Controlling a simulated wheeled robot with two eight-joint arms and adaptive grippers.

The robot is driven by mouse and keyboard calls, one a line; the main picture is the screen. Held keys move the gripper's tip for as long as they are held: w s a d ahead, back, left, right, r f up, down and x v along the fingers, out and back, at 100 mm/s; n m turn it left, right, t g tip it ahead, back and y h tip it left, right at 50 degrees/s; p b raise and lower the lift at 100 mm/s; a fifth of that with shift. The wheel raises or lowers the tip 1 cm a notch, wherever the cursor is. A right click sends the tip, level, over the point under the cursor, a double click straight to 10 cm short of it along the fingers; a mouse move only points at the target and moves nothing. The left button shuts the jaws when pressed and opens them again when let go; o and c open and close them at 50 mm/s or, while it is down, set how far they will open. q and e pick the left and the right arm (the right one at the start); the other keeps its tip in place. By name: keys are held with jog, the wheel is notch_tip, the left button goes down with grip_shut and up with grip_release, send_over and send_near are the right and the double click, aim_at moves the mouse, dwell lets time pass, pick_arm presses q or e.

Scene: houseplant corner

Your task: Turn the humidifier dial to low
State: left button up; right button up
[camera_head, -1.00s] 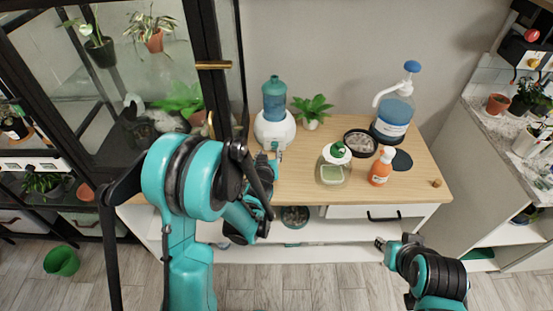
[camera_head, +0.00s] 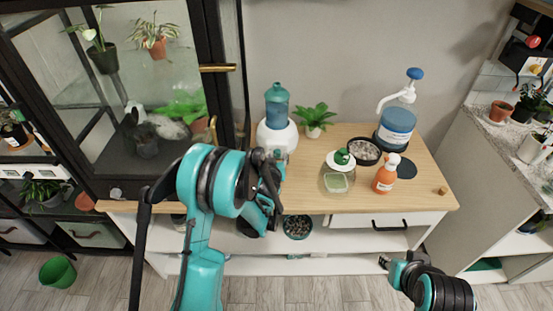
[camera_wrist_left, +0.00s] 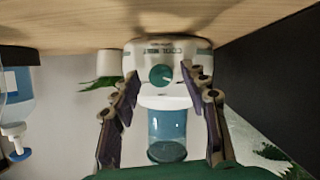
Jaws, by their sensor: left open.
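The humidifier stands on the wooden cabinet top, with a white base (camera_head: 268,138) and a blue-teal tank (camera_head: 277,97). The left wrist view is upside down and shows the base (camera_wrist_left: 150,51) with "COOL MIST" lettering, and the tank (camera_wrist_left: 166,130). The round green dial (camera_wrist_left: 160,76) faces my wrist camera; its setting is too small to read. My left gripper (camera_head: 274,160) is in front of the humidifier. Its open fingers (camera_wrist_left: 162,80) appear on either side of the dial, with nothing held. My right gripper (camera_head: 384,262) is low, in front of the cabinet.
A small potted plant (camera_head: 315,118) stands right of the humidifier. A green-topped jar (camera_head: 338,176), an orange spray bottle (camera_head: 384,179), a pebble bowl (camera_head: 364,149) and a large pump bottle (camera_head: 396,125) stand farther right. A glass plant cabinet (camera_head: 222,110) is close on the left.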

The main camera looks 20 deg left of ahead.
pick_arm(q)
grip_shut()
jog(key=m+y, duration=0.1)
jog(key=m, duration=0.1)
jog(key=shift+d+m+g+y+b, duration=0.25)
jog(key=shift+m+g+y+b, duration=0.05)
jog(key=shift+y, duration=0.1)
jog(key=shift+w+d+m+y, duration=0.1)
jog(key=shift+m+y, duration=0.8)
jog(key=shift+m, duration=0.3)
jog(key=m+y, duration=0.2)
jog(key=m, duration=0.2)
jog(key=shift+d+f+y, duration=0.1)
jog(key=shift+y, duration=0.2)
jog(key=shift+m, duration=0.3)
